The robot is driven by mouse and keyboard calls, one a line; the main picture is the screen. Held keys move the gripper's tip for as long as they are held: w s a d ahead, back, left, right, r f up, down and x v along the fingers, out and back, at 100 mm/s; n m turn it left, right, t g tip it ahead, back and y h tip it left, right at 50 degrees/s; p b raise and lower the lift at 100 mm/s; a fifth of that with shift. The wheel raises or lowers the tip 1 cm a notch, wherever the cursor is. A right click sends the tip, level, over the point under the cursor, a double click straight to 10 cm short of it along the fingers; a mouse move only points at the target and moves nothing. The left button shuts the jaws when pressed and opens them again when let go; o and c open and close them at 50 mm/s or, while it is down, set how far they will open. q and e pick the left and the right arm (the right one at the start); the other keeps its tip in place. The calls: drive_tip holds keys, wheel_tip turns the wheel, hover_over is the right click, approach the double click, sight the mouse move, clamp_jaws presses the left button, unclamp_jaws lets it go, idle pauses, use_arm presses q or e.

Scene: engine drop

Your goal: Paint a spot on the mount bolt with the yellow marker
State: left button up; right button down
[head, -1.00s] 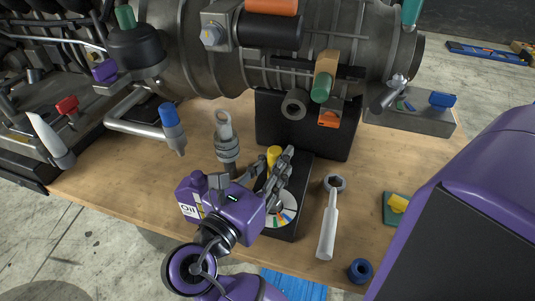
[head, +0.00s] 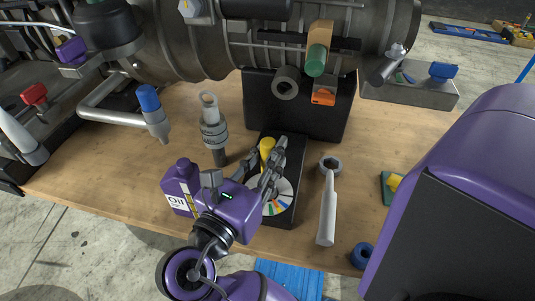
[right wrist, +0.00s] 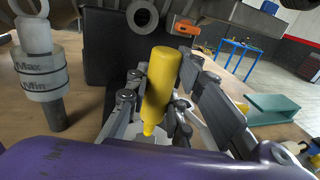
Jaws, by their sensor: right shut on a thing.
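The yellow marker (head: 267,147) is between the fingers of my right gripper (head: 262,168), low over a black tray with a colour-striped disc. My right gripper is shut on it. In the right wrist view the marker (right wrist: 161,85) is nearly upright, with its narrow end down between the fingers. I cannot tell whether it still touches the tray. A grey hex bolt head (head: 190,8) shows on the engine at the top edge, away from the gripper. I cannot tell for sure that it is the mount bolt. My left gripper is not in view.
A purple oil bottle (head: 179,188) stands close left of my right gripper. A dipstick-like part (head: 213,132) stands behind it. A white-handled wrench (head: 328,210) lies right of the black tray (head: 287,218). A black engine support (head: 305,112) rises behind. The table is clear between these.

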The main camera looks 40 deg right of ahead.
drive_tip(key=shift+f, duration=0.5)
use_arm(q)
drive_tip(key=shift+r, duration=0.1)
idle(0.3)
use_arm(e)
drive_tip(key=shift+a+r+p, duration=0.15)
drive_tip(key=shift+a+p, duration=0.1)
drive_tip(key=shift+p, duration=0.35)
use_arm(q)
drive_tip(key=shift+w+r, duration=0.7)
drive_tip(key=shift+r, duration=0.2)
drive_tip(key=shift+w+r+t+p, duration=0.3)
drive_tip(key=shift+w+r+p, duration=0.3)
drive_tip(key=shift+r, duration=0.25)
use_arm(e)
drive_tip(key=shift+d, duration=0.5)
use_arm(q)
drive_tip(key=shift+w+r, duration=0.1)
use_arm(e)
drive_tip(key=shift+a, duration=0.1)
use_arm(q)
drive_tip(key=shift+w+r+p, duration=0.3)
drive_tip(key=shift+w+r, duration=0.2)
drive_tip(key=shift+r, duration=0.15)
use_arm(e)
drive_tip(key=shift+a, duration=0.4)
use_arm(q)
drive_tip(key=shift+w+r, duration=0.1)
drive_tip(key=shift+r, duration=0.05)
